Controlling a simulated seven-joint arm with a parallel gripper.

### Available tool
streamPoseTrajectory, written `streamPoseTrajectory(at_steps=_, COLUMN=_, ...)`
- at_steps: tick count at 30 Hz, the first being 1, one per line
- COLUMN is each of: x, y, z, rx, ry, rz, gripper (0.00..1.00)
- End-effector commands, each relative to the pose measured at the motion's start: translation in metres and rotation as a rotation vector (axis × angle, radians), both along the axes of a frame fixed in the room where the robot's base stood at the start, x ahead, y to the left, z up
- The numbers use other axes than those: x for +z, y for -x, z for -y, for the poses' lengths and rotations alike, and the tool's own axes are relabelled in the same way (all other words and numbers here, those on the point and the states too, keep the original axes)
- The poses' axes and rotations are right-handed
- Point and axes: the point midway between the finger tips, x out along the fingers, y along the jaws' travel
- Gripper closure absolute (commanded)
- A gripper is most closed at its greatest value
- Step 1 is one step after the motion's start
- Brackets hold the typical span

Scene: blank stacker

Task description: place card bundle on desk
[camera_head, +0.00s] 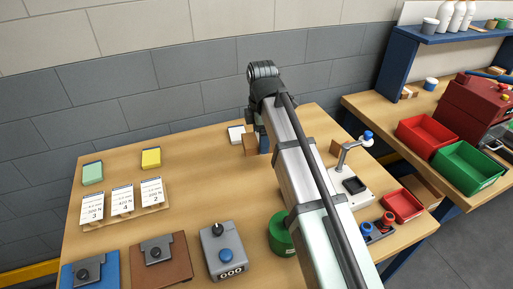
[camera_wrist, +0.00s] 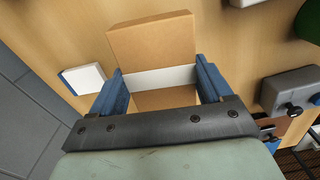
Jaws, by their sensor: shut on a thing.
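The card bundle (camera_wrist: 152,38) is a brown stack with a white band (camera_wrist: 160,77) around its middle. My gripper (camera_wrist: 161,84) is shut on it, with one blue finger at each side of the band. In the head view the bundle (camera_head: 250,145) shows beside my blue fingertip (camera_head: 264,143), near the back edge of the wooden desk (camera_head: 200,185). My arm hides part of the gripper there. I cannot tell whether the bundle touches the desk.
A white pad with a blue edge (camera_wrist: 83,78) lies close beside the bundle. Green (camera_head: 93,172) and yellow (camera_head: 151,158) blocks, a card rack (camera_head: 160,207) and a grey control box (camera_head: 224,252) stand on the desk. The desk between the yellow block and the bundle is clear.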

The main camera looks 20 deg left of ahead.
Motion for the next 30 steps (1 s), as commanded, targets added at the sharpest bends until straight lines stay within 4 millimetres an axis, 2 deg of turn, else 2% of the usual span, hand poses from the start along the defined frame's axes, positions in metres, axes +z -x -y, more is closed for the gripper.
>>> streamPoseTrajectory(at_steps=4, x=0.009, y=0.006, z=-0.008, rx=0.014, ry=-0.001, rz=0.001, gripper=0.51)
streamPoseTrajectory(at_steps=8, x=0.011, y=0.024, z=-0.027, rx=0.053, ry=0.001, rz=-0.001, gripper=0.51)
streamPoseTrajectory(at_steps=18, x=0.011, y=0.097, z=-0.109, rx=0.213, ry=0.004, rz=-0.004, gripper=0.51)
streamPoseTrajectory(at_steps=24, x=0.011, y=0.134, z=-0.147, rx=0.285, ry=0.004, rz=-0.004, gripper=0.51)
streamPoseTrajectory(at_steps=28, x=0.012, y=0.147, z=-0.166, rx=0.295, ry=0.004, rz=-0.004, gripper=0.51)
streamPoseTrajectory(at_steps=30, x=0.014, y=0.142, z=-0.171, rx=0.246, ry=0.002, rz=-0.001, gripper=0.51)
